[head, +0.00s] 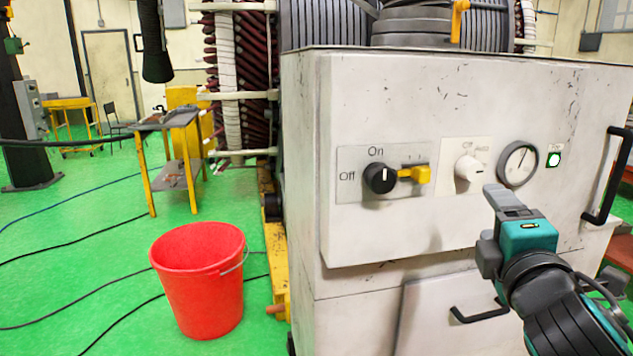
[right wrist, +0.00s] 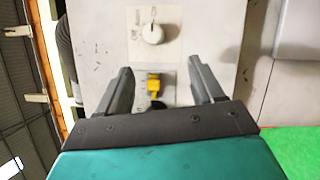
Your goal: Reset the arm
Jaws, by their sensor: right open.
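My right gripper (head: 495,215) is in front of the right part of the white cabinet's (head: 395,110) control panel. In the right wrist view its two fingers (right wrist: 162,78) are spread apart with nothing held. A black knob (head: 380,178) with a yellow piece (head: 415,174) at its right is on the panel between "Off" and "On" labels. The yellow piece (right wrist: 154,82) appears between the fingers in the right wrist view, beyond them on the panel. A white knob (head: 468,168) sits to its right, seen also in the right wrist view (right wrist: 152,33). My left gripper is not in view.
A round gauge (head: 517,164) and a lit green indicator (head: 553,159) are right of the knobs. Black handles (head: 607,177) (head: 480,314) stick out from the cabinet. A red bucket (head: 200,280) stands on the green floor at left, where dark cables lie.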

